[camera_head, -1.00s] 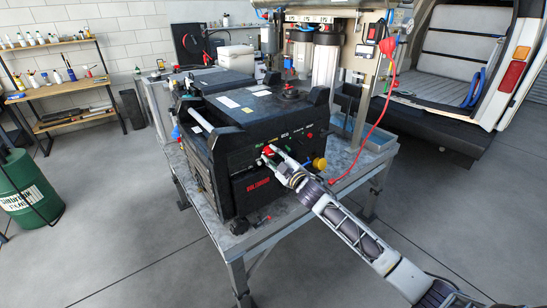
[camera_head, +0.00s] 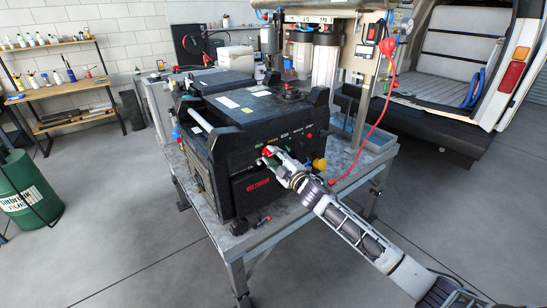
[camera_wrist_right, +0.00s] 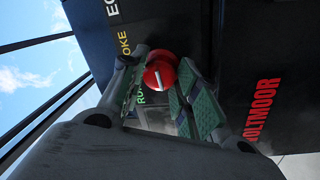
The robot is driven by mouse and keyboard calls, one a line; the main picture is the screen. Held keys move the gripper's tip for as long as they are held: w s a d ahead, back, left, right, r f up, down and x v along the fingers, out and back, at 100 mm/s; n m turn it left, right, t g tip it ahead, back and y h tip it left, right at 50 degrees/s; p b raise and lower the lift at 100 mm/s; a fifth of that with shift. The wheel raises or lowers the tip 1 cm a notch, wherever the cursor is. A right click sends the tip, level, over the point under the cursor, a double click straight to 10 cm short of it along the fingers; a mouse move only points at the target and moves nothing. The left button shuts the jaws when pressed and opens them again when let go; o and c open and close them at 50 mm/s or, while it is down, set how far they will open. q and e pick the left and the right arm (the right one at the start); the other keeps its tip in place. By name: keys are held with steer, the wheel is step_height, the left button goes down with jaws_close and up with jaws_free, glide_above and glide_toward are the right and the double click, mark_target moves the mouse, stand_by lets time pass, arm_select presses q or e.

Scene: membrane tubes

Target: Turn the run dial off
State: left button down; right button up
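The black machine (camera_head: 225,155) with the VOLTMOOR badge stands on a metal-topped bench. The run dial (camera_wrist_right: 160,72) is a round red knob with a white line across it, tilted in the right wrist view. It also shows as a red spot on the machine's front in the head view (camera_head: 267,150). My right gripper (camera_wrist_right: 163,78) has one finger on each side of the dial. Its green-padded fingertips meet the dial's edges with no clear gap. The RUN label beside the dial is partly hidden by a finger. My left gripper is not in view.
A yellow knob (camera_head: 319,164) sits right of my right gripper. A red cable (camera_head: 374,125) hangs at the bench's right. Smaller black parts (camera_head: 240,226) lie on the bench's front edge. A green drum (camera_head: 28,188) stands at the left; the floor in front is clear.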

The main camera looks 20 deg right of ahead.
steer(key=o, duration=0.5)
steer(key=shift+v, duration=6)
